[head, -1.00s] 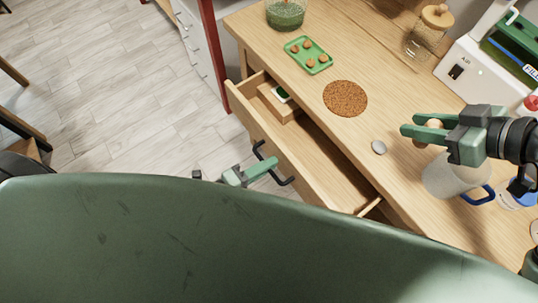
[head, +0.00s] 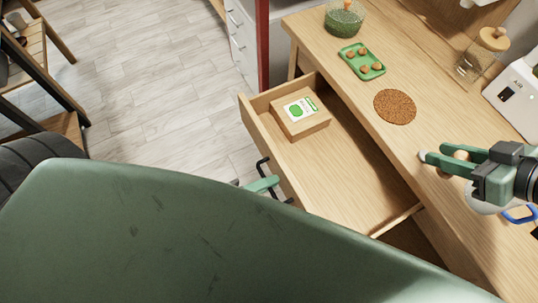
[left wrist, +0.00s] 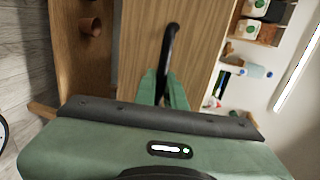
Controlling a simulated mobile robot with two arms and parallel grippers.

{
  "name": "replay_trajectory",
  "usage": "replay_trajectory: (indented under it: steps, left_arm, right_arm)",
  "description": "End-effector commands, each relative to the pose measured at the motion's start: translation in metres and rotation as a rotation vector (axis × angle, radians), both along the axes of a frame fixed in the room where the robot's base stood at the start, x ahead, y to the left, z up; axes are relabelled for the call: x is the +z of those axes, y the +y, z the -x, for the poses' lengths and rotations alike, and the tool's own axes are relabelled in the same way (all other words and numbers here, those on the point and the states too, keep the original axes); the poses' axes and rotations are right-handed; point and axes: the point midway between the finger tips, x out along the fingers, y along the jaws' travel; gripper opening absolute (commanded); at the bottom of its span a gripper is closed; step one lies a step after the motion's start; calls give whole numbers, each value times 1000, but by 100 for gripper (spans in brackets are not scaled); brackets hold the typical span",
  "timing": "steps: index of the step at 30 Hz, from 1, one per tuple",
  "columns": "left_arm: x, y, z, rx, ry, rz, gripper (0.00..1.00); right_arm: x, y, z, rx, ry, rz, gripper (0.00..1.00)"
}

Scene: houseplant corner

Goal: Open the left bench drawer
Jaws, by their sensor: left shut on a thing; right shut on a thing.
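The bench drawer (head: 345,181) is pulled well out from the wooden bench, with its inside in plain view. Its black handle (head: 262,165) is on the drawer front, partly hidden by my green body. My left gripper (head: 262,184) is at this handle, mostly hidden in the head view. In the left wrist view, its fingers (left wrist: 164,90) are shut on the black handle (left wrist: 170,45). My right gripper (head: 440,160) is over the bench top, shut on a small round tan thing (head: 461,156) only partly visible.
A small wooden box (head: 305,127) with a green-and-white packet (head: 299,109) lies in the drawer. On the bench are a green tray (head: 352,67) of brown balls, a cork mat (head: 395,107) and glass jars. A red post (head: 262,45) stands behind. Floor left of the drawer is clear.

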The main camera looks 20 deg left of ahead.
Motion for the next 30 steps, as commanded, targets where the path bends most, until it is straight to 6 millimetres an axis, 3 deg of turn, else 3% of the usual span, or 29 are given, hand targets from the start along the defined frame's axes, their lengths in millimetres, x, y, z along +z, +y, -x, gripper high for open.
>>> replay_trajectory:
  steps: [5,6,8,24,30]
  left_arm:
    - [-1,0,0,0,2,-1,0]
    - [-1,0,0,0,2,-1,16]
    - [-1,0,0,0,1,-1,33]
    - [0,1,1,0,0,0,33]
    - [2,14,19,0,4,-2,33]
  right_arm:
    - [0,0,0,0,0,0,0]
    - [0,0,0,0,0,0,0]
    - [0,0,0,0,0,0,0]
    - [0,0,0,0,0,0,0]
    - [-6,0,0,0,0,0,0]
